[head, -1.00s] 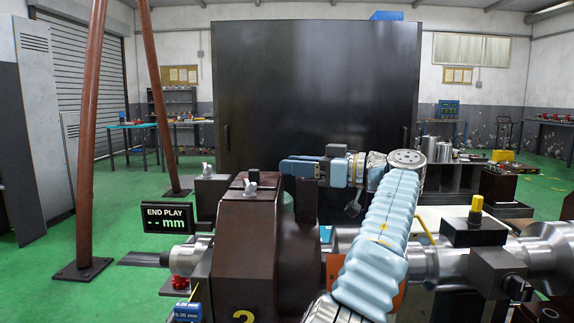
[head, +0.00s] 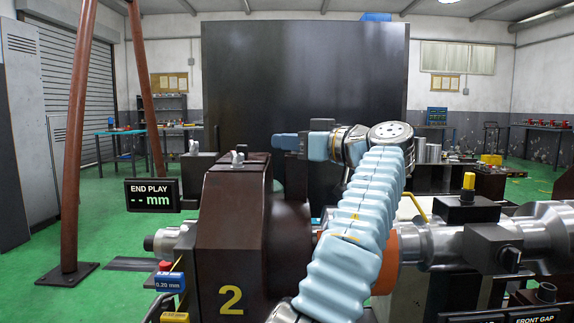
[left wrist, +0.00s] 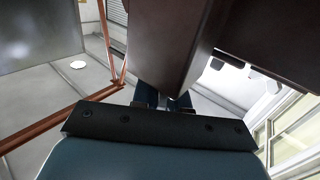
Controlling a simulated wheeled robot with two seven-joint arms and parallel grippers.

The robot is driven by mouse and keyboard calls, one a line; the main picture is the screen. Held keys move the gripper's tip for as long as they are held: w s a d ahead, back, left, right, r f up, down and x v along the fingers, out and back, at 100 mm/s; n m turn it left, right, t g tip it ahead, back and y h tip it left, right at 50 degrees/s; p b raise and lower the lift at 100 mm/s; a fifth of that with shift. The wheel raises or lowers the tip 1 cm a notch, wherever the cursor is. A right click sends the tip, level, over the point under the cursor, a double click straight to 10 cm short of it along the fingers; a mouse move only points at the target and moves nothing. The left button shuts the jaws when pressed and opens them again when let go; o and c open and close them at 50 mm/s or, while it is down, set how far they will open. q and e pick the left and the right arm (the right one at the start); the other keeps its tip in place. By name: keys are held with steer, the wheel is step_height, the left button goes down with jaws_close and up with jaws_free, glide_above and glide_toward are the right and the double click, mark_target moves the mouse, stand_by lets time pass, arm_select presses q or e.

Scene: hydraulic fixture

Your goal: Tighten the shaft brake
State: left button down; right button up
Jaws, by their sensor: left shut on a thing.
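My left gripper (head: 286,142) is beyond the dark brown housing marked 2 (head: 232,225), level with its top, with its blue fingers pointing left. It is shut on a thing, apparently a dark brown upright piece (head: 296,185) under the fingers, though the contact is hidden. In the left wrist view a broad brown piece (left wrist: 155,45) comes down to the fingertips (left wrist: 167,100). A steel shaft (head: 440,243) runs right from the housing. A black block with a yellow knob (head: 468,181) sits on the shaft; I cannot tell which part is the brake. My right gripper is not in view.
An END PLAY display (head: 152,194) reads "-- mm" left of the housing. A blue 0.20 mm block (head: 170,281) stands below it. A large dark panel (head: 305,80) stands behind. Reddish posts (head: 75,150) rise at left. Green floor (head: 90,215) is open there.

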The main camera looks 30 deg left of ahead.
arm_select(q)
steer(key=shift+f+m+t, duration=0.25)
steer(key=shift+m+t, duration=0.05)
steer(key=shift+t, duration=0.2)
steer(key=shift+w+r+t, duration=0.1)
steer(key=shift+r+t, duration=0.15)
steer(key=shift+t, duration=0.05)
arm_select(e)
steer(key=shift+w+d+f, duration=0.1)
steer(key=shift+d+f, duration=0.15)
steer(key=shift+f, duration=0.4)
arm_select(q)
steer(key=c, duration=1.2)
jaws_free()
steer(key=shift+c, duration=0.2)
steer(key=shift+d, duration=0.15)
steer(key=s+d, duration=0.2)
steer(key=d, duration=1.1)
steer(key=shift+s+d, duration=0.2)
steer(key=shift+d, duration=0.05)
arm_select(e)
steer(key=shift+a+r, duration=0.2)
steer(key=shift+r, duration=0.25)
